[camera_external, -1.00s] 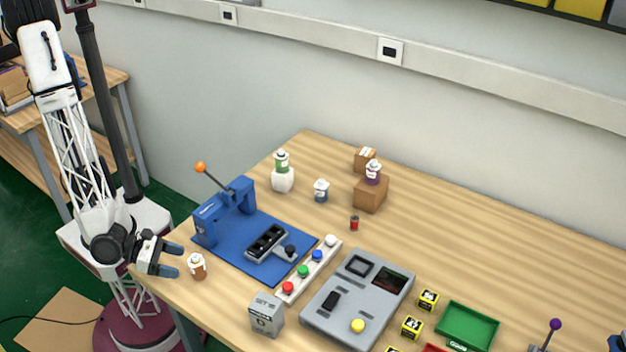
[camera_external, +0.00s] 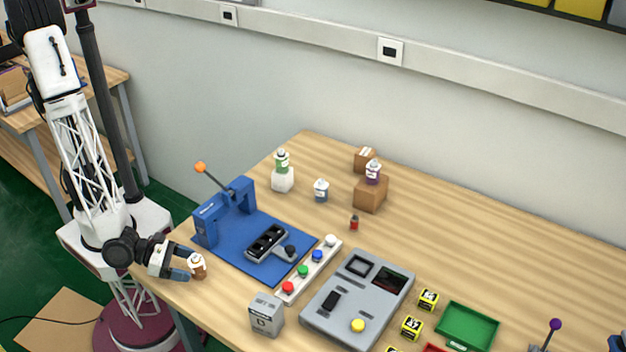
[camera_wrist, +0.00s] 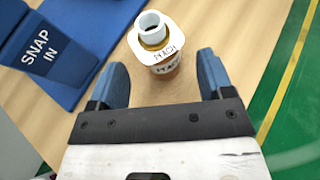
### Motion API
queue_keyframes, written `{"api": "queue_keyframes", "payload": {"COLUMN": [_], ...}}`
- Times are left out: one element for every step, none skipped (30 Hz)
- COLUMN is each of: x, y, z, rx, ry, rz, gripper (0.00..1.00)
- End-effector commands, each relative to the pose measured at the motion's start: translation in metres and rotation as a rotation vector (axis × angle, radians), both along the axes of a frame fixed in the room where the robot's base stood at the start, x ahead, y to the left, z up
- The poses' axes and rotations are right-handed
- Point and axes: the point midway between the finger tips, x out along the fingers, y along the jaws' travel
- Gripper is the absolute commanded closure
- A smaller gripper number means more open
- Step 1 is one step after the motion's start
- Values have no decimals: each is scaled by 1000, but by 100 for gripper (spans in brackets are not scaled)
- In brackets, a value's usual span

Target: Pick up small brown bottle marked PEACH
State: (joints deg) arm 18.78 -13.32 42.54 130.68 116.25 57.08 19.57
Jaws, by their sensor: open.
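The small brown bottle (camera_external: 198,268) with a white cap and white label stands upright near the table's left front edge. In the wrist view the bottle (camera_wrist: 160,62) shows the word PEACH on its label. My gripper (camera_external: 188,266) is open and low over the table edge, with its blue fingers pointing at the bottle. In the wrist view the fingers of my gripper (camera_wrist: 162,75) are spread, one on each side of the bottle's line. The bottle's base lies at or just beyond the fingertips. I cannot tell whether a finger touches it.
The blue press on its blue mat (camera_external: 230,258) stands just right of and behind the bottle. A grey box (camera_external: 266,314) and a strip of coloured buttons (camera_external: 310,270) are farther right. Other bottles, such as the blue-labelled one (camera_external: 321,190), stand at the back.

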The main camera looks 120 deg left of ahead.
Motion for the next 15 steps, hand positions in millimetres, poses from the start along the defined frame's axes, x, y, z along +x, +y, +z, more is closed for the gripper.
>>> {"api": "queue_keyframes", "payload": {"x": [4,6,9,11,13,16,18,20,22,23,25,26,27,27,28], "y": [3,4,6,8,10,11,13,14,16,17,17,18,19,19,19], "z": [-3,-4,-6,-7,-8,-9,-10,-11,-12,-13,-13,-14,-14,-15,-15], "rx": [0,0,0,1,1,1,1,1,0,1,1,0,0,0,0], "ry": [1,1,1,0,0,0,0,0,0,0,0,0,0,0,0], "rz": [2,3,3,2,2,2,2,2,1,2,2,1,1,1,1], "gripper": [26,26,26,26,26,26,26,26,26,26,26,26,26,26,26]}}
